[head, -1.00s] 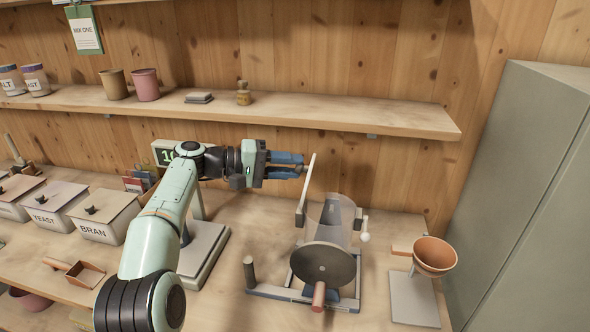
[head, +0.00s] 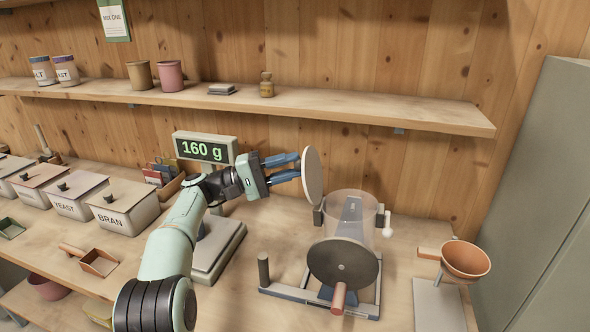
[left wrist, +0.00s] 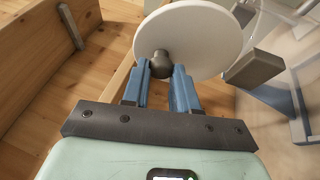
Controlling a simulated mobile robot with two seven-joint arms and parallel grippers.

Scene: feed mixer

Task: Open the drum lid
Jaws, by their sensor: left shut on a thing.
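The drum (head: 366,207) is a clear cylinder with a dark round front plate (head: 343,262), standing in a grey frame on the bench. Its lid (head: 313,175), a pale round disc, stands upright and swung away at the drum's upper left. My left gripper (head: 298,167) is at the lid's left side. The drum's clear wall shows at the right there (left wrist: 285,30). My right gripper is not in view.
A scale (head: 215,250) with a display reading 160 g (head: 205,149) stands left of the drum. An orange funnel (head: 466,260) on a stand is to the right. Lidded bins (head: 123,210) line the left. A shelf (head: 300,108) runs above, and a grey cabinet (head: 535,200) bounds the right.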

